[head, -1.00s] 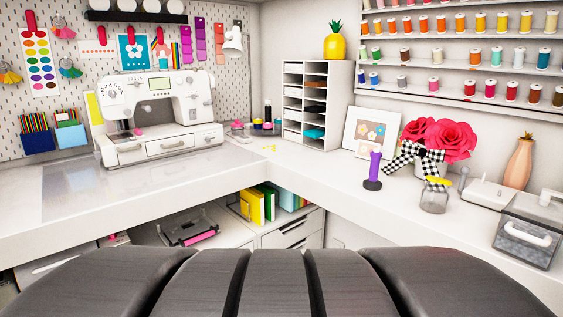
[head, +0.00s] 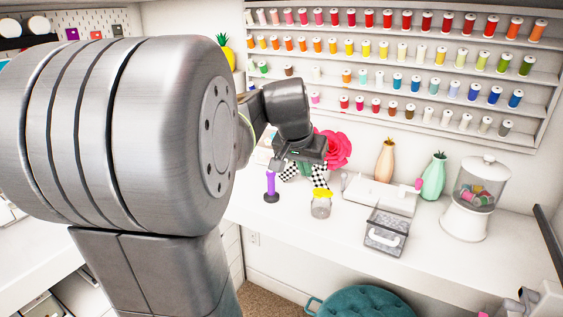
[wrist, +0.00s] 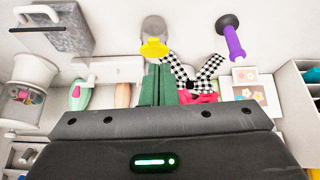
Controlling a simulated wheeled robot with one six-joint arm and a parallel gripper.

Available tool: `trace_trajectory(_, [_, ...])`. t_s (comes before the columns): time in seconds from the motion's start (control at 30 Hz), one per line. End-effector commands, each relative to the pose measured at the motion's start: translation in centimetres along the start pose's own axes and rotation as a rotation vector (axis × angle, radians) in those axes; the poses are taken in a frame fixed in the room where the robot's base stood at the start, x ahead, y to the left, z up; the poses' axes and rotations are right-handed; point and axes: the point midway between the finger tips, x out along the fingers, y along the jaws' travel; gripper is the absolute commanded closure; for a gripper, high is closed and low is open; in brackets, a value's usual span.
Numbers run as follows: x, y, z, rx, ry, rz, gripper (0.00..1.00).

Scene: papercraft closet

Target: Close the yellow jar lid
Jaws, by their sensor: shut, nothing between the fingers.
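The small clear glass jar (head: 321,208) stands on the white counter in the head view. Its yellow lid (head: 321,192) shows at the top of the jar and looks tilted, though it is too small to be sure how it sits. In the wrist view, which looks upside down, the jar (wrist: 153,27) is near the top with the yellow lid (wrist: 154,49) beside its body. My gripper (head: 279,164) is shut and empty, above the counter to the left of the jar and apart from it.
A purple-handled tool (head: 270,187) stands left of the jar. A checkered bow (head: 318,176) and pink flowers (head: 337,150) are close behind it. A clear-topped box (head: 386,230) is at right. A teal stool (head: 365,302) is below the counter, whose front strip is clear.

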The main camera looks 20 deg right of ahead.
Motion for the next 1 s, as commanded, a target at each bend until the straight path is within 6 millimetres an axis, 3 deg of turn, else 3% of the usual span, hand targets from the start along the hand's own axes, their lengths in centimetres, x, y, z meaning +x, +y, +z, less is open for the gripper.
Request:
trace_trajectory(0.03, [-1.4,0.6,-1.7,0.028,0.012,0.007,1.0])
trace_trajectory(0.1, [-2.1,1.0,-2.9,0.056,0.023,0.013,1.0])
trace_trajectory(0.27, [-2.1,1.4,-3.8,0.08,0.032,0.018,1.0])
trace_trajectory(0.47, [0.8,1.4,-3.8,0.079,0.028,0.019,1.0])
trace_trajectory(0.8, [7.8,1.6,-4.0,0.077,0.028,0.019,1.0])
trace_trajectory(1.0, [9.8,1.4,-2.0,0.076,0.031,0.018,1.0])
